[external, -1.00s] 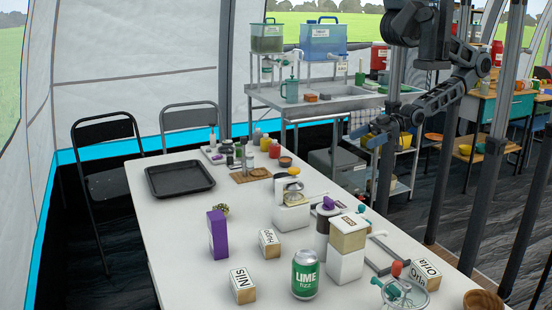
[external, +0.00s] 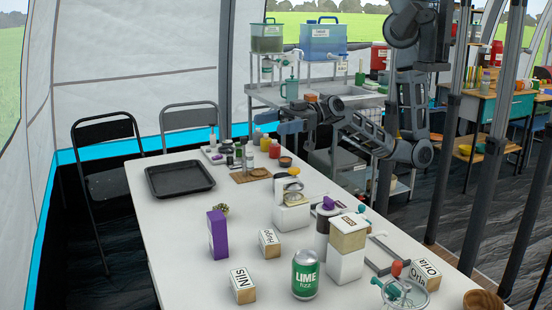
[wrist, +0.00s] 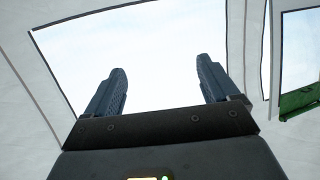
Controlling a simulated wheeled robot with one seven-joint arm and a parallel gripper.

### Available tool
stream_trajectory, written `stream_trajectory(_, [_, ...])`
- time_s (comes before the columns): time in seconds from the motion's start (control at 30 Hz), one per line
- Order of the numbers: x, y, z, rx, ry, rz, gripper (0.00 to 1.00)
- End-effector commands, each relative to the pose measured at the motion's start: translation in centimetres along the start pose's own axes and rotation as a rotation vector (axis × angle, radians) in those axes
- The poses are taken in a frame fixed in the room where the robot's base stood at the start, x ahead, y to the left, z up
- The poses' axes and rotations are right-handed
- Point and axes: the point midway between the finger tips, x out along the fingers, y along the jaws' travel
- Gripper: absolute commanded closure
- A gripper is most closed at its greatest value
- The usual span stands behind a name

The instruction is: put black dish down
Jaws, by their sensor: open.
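A black rectangular tray with a raised rim (external: 180,179) lies flat and empty on the far left of the white table. A small dark round dish (external: 286,162) with orange-brown contents stands near the table's far right edge. I cannot tell which of these is the black dish. My gripper (external: 284,121) is raised beyond the table's far right corner, apart from both, in front of the metal sink stand. In the wrist view my gripper (wrist: 161,77) has its two fingers wide apart with nothing between them. Neither dish shows in the wrist view.
The white table (external: 170,225) holds a lime can (external: 305,274), a purple box (external: 217,235), name blocks, canisters and several small bottles. Bare tabletop lies around the tray and along the left side. The metal sink stand (external: 345,103) is behind. Folding chairs (external: 105,165) stand beyond the table.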

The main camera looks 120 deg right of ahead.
Motion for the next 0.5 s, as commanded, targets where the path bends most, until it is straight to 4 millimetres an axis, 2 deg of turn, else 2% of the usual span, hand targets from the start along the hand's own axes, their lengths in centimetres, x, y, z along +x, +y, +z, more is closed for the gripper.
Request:
stream_trajectory(0.03, [0.9,1.0,-0.9,-0.063,0.001,-0.026,0.12])
stream_trajectory(0.1, [1.9,1.8,-1.6,-0.151,-0.013,-0.075,0.12])
stream_trajectory(0.23, [3.0,3.2,-1.8,-0.323,-0.065,-0.168,0.12])
stream_trajectory(0.37, [3.1,5.2,-0.7,-0.504,-0.154,-0.263,0.12])
stream_trajectory(0.5, [1.9,8.2,2.1,-0.69,-0.292,-0.373,0.12])
